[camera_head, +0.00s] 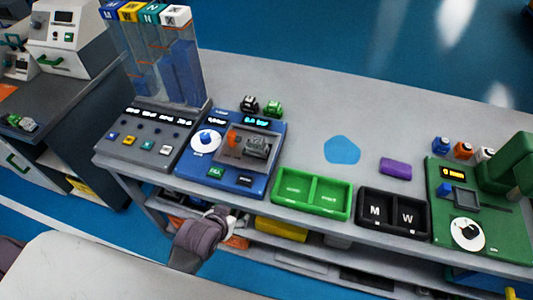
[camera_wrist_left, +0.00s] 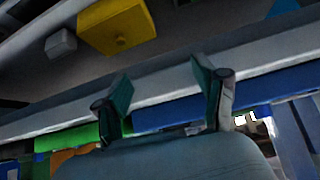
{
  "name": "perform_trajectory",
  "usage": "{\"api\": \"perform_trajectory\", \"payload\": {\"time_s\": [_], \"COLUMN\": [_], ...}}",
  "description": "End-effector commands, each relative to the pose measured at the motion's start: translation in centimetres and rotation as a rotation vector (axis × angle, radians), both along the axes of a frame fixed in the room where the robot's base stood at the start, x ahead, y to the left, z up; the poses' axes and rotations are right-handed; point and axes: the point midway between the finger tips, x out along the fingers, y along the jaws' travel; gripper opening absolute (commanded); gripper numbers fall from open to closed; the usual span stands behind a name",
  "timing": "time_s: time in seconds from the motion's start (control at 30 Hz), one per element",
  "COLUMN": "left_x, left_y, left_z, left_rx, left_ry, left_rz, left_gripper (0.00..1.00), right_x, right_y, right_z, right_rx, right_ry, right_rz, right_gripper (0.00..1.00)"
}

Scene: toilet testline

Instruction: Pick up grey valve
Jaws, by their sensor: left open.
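A grey valve-like part (camera_head: 258,147) sits in the fixture of the blue test station (camera_head: 193,160), beside an orange piece (camera_head: 233,138). A dark grey valve (camera_head: 249,105) and a green valve (camera_head: 273,108) stand on the table just behind that station. My left gripper (camera_head: 228,214) is at the table's front edge, in front of the blue station and apart from all the valves. In the left wrist view its two fingers (camera_wrist_left: 163,82) are spread with nothing between them. My right gripper is not in view.
A green two-part tray (camera_head: 312,195) and a black tray marked M and W (camera_head: 393,213) line the front edge. A purple block (camera_head: 395,167) and a blue patch (camera_head: 342,150) lie behind them. A green machine (camera_head: 485,215) stands right. Tall clear tubes (camera_head: 165,65) rise at left.

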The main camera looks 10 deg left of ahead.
Motion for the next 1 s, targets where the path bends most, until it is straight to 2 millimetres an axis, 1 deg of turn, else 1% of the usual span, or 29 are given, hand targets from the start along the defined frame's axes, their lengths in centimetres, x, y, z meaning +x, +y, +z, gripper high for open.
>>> {"api": "perform_trajectory", "payload": {"time_s": [0.03, 0.07, 0.1, 0.2, 0.27, 0.3, 0.37, 0.4, 0.5, 0.6, 0.83, 0.9, 1.0], "left_x": [0.2, 1.2, 2.2, 4.5, 5.6, 6.3, 7.0, 7.5, 8.4, 9.6, 13.8, 14.8, 15.8], "left_y": [0.1, 0.0, -0.1, -0.3, -0.3, -0.4, -0.4, -0.3, -0.3, -0.4, -0.5, -0.6, -0.6], "left_z": [1.3, 2.2, 3.3, 6.4, 8.1, 9.4, 10.7, 11.9, 13.4, 13.4, 11.7, 11.1, 10.7], "left_rx": [-0.002, -0.009, -0.016, -0.03, -0.041, -0.047, -0.052, -0.057, -0.063, -0.065, -0.065, -0.065, -0.065], "left_ry": [-0.019, -0.06, -0.111, -0.228, -0.294, -0.339, -0.386, -0.43, -0.484, -0.496, -0.494, -0.492, -0.493], "left_rz": [0.004, 0.01, 0.016, 0.03, 0.04, 0.045, 0.05, 0.054, 0.059, 0.061, 0.061, 0.061, 0.061], "left_gripper": [0.71, 0.71, 0.71, 0.71, 0.71, 0.71, 0.71, 0.71, 0.71, 0.71, 0.71, 0.71, 0.71], "right_x": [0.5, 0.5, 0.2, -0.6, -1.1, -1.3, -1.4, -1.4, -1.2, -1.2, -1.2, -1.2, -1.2], "right_y": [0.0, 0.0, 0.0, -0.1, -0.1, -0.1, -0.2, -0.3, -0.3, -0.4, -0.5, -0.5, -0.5], "right_z": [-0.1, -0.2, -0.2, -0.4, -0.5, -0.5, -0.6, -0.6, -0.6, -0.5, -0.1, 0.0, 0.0], "right_rx": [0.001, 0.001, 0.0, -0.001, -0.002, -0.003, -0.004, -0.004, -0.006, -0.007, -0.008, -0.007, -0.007], "right_ry": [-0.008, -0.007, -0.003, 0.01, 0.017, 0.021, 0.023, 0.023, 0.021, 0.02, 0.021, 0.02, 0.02], "right_rz": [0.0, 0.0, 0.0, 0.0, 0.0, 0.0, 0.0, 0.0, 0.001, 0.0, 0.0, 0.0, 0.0], "right_gripper": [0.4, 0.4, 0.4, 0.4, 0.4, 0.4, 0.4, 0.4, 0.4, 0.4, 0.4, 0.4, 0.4]}}
